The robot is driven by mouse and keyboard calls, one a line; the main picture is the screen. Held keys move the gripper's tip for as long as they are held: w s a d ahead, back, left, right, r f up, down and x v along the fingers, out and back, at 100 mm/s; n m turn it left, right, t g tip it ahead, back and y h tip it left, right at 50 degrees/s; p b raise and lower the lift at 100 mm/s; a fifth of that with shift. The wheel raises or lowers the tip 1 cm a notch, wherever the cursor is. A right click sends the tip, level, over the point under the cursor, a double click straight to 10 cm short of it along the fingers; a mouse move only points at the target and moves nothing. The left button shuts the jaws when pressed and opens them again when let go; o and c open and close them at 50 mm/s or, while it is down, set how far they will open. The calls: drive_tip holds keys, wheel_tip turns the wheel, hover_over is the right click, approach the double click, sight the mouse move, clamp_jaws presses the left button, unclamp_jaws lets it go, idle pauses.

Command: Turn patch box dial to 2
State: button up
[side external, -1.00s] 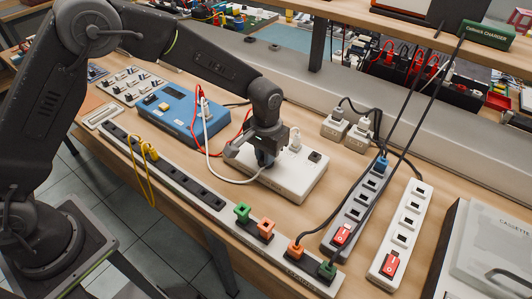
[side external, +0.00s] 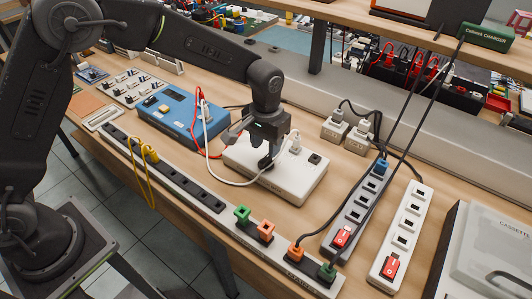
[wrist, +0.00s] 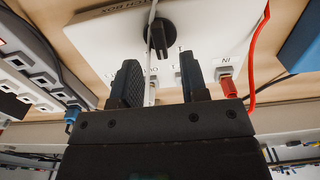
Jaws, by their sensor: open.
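The patch box (side external: 290,180) is a white box on the wooden bench, in the middle of the side view. Its black dial (wrist: 160,36) shows on the white face in the wrist view, with a thin white cable passing beside it. My gripper (wrist: 158,68) is open and empty. Its two black fingers stand apart, and the dial lies beyond their tips, roughly between them. In the side view my gripper (side external: 266,148) hangs over the box, partly hiding the dial. The dial's exact setting cannot be read.
A blue box (side external: 182,115) with red and white leads stands left of the patch box. A red plug (wrist: 229,86) is by the "IN" label. Power strips (side external: 400,235) lie to the right, and a long strip (side external: 185,180) with plugs runs along the front.

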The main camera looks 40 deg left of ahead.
sight(266, 158)
wheel_tip(266, 158, up, 10)
drive_tip(key=shift+f, duration=0.2)
drive_tip(key=s+a+r+t, duration=0.1)
drive_tip(key=s+a+r, duration=0.4)
drive_tip(key=r, duration=0.1)
drive_tip(key=s+a+r+t, duration=0.1)
drive_tip(key=s+a, duration=0.3)
drive_tip(key=s, duration=0.6)
drive_tip(key=s+a+r+t, duration=0.1)
drive_tip(key=s+a+t, duration=0.2)
drive_tip(key=s, duration=0.7)
drive_tip(key=shift+a+r+t, duration=0.15)
drive_tip(key=shift+a+t, duration=0.15)
drive_tip(key=shift+a, duration=0.55)
